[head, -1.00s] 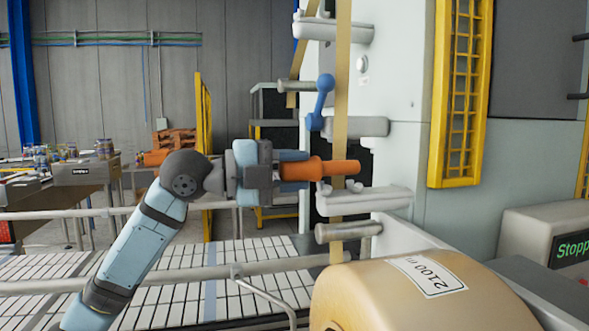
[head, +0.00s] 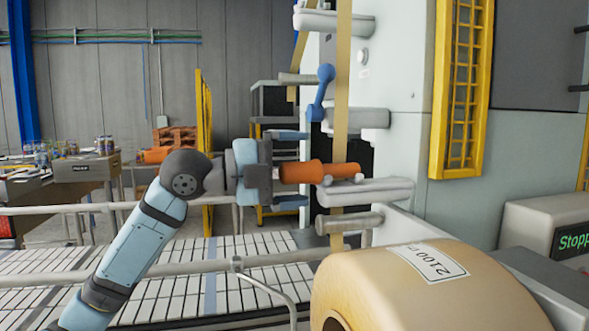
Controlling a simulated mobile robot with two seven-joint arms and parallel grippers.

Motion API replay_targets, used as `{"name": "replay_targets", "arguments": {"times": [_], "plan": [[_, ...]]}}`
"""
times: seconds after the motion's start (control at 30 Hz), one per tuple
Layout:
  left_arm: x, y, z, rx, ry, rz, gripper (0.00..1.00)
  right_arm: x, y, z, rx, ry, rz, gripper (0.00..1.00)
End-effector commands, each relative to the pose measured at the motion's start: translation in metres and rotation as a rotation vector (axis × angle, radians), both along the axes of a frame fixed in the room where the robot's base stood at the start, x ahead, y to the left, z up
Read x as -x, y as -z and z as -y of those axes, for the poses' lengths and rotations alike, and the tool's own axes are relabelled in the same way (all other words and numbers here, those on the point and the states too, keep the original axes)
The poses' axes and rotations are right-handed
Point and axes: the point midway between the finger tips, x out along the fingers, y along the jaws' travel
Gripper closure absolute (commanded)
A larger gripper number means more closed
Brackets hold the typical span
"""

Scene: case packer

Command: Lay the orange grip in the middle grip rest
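The orange grip (head: 318,172) lies level, its right part on the pale grip rest (head: 375,192) that juts from the white machine. This rest is below another pale arm (head: 360,118) and above a grey roller (head: 350,222). My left gripper (head: 291,168) is open at the grip's left end. One finger is above the grip and one below, with visible gaps to both. The grip's contact with the rest is partly hidden by a small knob on the rest. My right gripper is not in view.
A tan tape strip (head: 343,60) runs down behind the grip. A blue lever (head: 321,92) stands just above it. A big tan roll (head: 430,295) fills the lower right. A metal rail (head: 190,272) crosses in front of the slatted conveyor (head: 50,270).

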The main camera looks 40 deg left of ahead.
Motion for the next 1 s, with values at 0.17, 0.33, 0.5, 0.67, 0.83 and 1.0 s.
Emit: {"name": "replay_targets", "arguments": {"times": [0.17, 0.33, 0.5, 0.67, 0.83, 1.0], "plan": [[0.0, 0.0, 0.0, 0.0, 0.0, 0.0, 0.0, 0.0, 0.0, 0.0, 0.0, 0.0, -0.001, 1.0], [0.0, 0.0, 0.0, 0.0, 0.0, 0.0, 0.0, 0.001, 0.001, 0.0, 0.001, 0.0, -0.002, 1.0], [0.0, 0.0, 0.0, 0.0, 0.0, 0.0, 0.0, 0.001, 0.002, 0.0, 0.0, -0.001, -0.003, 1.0], [0.0, 0.001, 0.0, -0.001, 0.0, -0.001, 0.0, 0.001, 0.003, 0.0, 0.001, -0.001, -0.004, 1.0], [0.006, 0.002, -0.007, -0.001, -0.002, 0.0, 0.0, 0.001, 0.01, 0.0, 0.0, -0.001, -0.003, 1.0], [0.015, 0.002, -0.013, -0.001, -0.002, 0.0, 0.0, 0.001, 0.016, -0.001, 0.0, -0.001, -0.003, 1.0]]}}
